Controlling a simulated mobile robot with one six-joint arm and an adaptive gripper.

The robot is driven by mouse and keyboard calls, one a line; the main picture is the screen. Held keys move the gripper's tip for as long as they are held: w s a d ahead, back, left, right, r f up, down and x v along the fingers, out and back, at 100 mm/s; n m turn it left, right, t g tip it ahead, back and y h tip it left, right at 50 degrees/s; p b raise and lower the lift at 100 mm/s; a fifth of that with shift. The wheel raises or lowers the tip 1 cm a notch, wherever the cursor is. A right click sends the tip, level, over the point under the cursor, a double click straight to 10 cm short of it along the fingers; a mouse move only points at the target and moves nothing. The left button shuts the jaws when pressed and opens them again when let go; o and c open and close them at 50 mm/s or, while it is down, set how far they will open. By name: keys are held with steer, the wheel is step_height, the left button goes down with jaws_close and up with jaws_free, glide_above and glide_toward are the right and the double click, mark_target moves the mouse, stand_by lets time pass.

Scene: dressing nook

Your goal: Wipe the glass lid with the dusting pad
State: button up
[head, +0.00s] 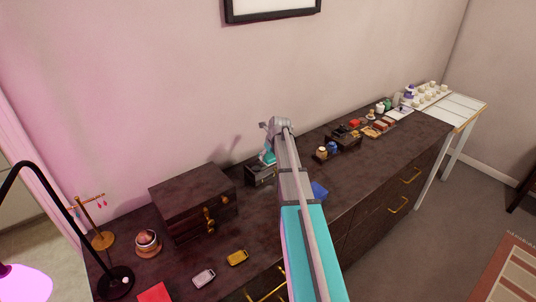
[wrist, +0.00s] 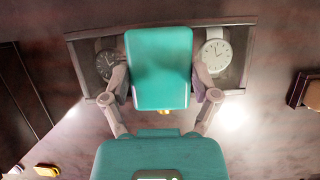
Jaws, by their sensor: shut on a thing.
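My gripper (wrist: 160,92) is shut on a teal block-shaped pad, which I take to be the dusting pad (wrist: 160,66). The pad also shows in the head view (head: 267,156), partly hidden by my arm. A dark watch box (wrist: 82,48) lies under the pad, with a dark watch (wrist: 106,62) on the left and a pale watch (wrist: 216,56) on the right. Its glass lid is clear and hard to make out. The pad covers the middle of the box; I cannot tell whether it touches the glass. In the head view the box (head: 260,176) stands left of my arm.
A dark drawer chest (head: 190,195) stands left of the box on the dark dresser top (head: 240,275). A blue item (head: 319,190) lies just right of my arm. Small jars (head: 327,151) and a dark stand (head: 346,140) are farther right. A lamp (head: 20,275) stands front left.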

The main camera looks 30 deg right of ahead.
steer(key=shift+d, duration=0.1)
steer(key=shift+w+d+f, duration=0.1)
steer(key=shift+d, duration=0.65)
steer(key=shift+w+d+f, duration=0.1)
steer(key=shift+d, duration=0.95)
steer(key=shift+d, duration=0.15)
steer(key=shift+w+d+r, duration=0.1)
steer(key=shift+w+d, duration=0.05)
steer(key=shift+d, duration=0.75)
steer(key=shift+w+d, duration=0.1)
steer(key=shift+d, duration=0.75)
steer(key=shift+a, duration=0.1)
steer(key=shift+s+a, duration=0.15)
steer(key=shift+a, duration=0.75)
steer(key=shift+s+a, duration=0.1)
steer(key=shift+a, duration=0.8)
steer(key=shift+a, duration=0.15)
